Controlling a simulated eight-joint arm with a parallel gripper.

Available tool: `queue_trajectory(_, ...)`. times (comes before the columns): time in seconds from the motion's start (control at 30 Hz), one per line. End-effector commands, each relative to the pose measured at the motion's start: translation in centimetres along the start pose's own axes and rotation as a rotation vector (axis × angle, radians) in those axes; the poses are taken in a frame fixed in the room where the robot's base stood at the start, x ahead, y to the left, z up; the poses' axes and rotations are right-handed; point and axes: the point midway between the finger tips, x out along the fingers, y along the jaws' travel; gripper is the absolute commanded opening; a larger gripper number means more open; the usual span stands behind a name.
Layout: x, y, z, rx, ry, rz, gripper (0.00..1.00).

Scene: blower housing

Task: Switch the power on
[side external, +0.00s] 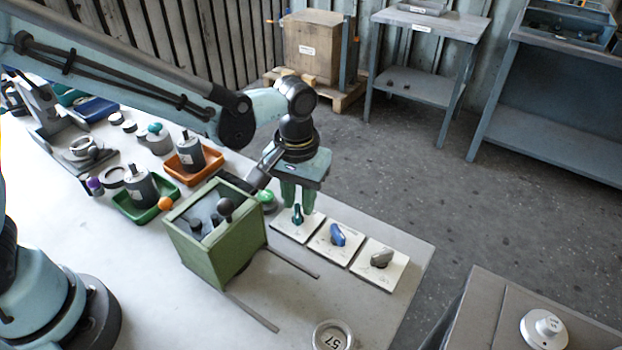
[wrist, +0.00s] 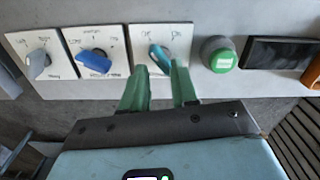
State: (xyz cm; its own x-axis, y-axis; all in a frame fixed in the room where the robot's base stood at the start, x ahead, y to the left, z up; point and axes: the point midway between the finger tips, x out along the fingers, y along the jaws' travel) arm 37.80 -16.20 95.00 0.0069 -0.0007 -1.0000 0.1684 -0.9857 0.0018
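The power switch is a teal knob (wrist: 159,57) on a white plate marked Off and On in the wrist view. The knob is tilted, its upper end leaning towards the Off mark. In the side view the teal knob (side external: 297,214) is on the plate nearest the green box. My gripper (wrist: 159,68) has its two green fingers apart, with the knob showing between and just beyond the fingertips. In the side view my gripper (side external: 298,205) points down over this plate. I cannot tell whether either finger touches the knob.
A blue knob (side external: 337,235) and a grey knob (side external: 381,259) sit on neighbouring white plates. A green button (wrist: 222,59) is beside the teal knob's plate. A green box (side external: 215,235) with a lever stands close by. Orange (side external: 205,170) and green trays hold motors.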

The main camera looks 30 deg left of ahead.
Motion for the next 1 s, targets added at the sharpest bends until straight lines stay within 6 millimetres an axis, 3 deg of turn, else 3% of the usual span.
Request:
queue_trajectory(0.03,1.1,-0.3,0.1,-0.080,0.000,0.004,0.34)
queue_trajectory(0.37,1.0,-0.3,0.3,-0.456,-0.009,0.001,0.34)
queue_trajectory(0.6,2.2,-0.3,0.3,-0.446,-0.006,0.000,0.34)
queue_trajectory(0.9,2.3,-0.3,0.3,-0.443,-0.005,-0.001,0.34)
queue_trajectory(1.0,2.3,-0.3,0.3,-0.443,-0.004,-0.001,0.19)
